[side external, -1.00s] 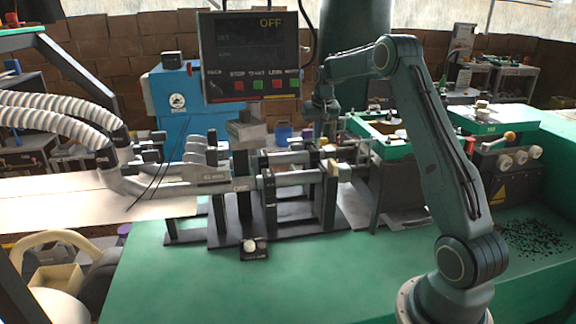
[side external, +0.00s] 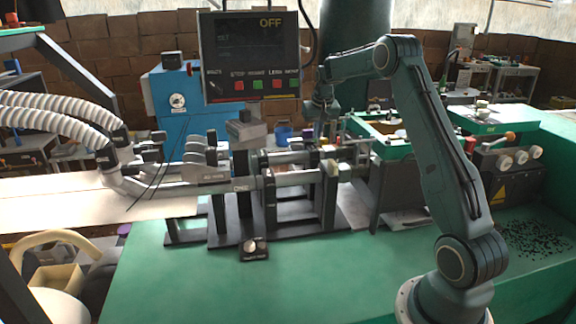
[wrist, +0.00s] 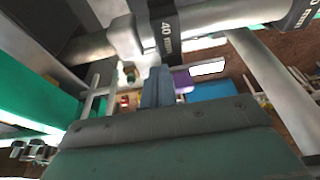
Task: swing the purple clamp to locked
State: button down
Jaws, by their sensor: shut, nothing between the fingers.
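A small purple piece (wrist: 182,80), which looks like the purple clamp, shows in the wrist view just right of my fingertips. Much of it is hidden, and I cannot tell its swing position or whether my fingers touch it. My gripper (wrist: 156,82) is shut and empty, its fingers side by side below a dark band on a grey pipe. In the side external view my wrist hangs behind the pipework, right of the screen. The fingertips are hard to make out there, and I cannot clearly pick out the clamp.
Grey pipes with dark bands (wrist: 165,28) pass close above my fingers in the wrist view. The screen (side external: 251,55) reads OFF. A small knob box (side external: 254,248) sits on the green table (side external: 330,280), whose front is mostly clear. A blue cabinet (side external: 178,105) stands behind.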

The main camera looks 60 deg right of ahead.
jog(key=shift+w+d, duration=0.7)
dwell(1.6)
jog(key=shift+w+d, duration=0.15)
jog(key=shift+w, duration=0.3)
dwell(0.5)
jog(key=shift+s+d, duration=0.15)
jog(key=shift+s, duration=0.05)
jog(key=shift+s+d, duration=0.35)
jog(key=shift+s, duration=0.05)
dwell(0.4)
jog(key=shift+r, duration=0.15)
jog(key=v, duration=0.6)
jog(key=shift+r, duration=0.35)
dwell(0.5)
jog(key=shift+s+a, duration=0.1)
jog(key=shift+s, duration=0.05)
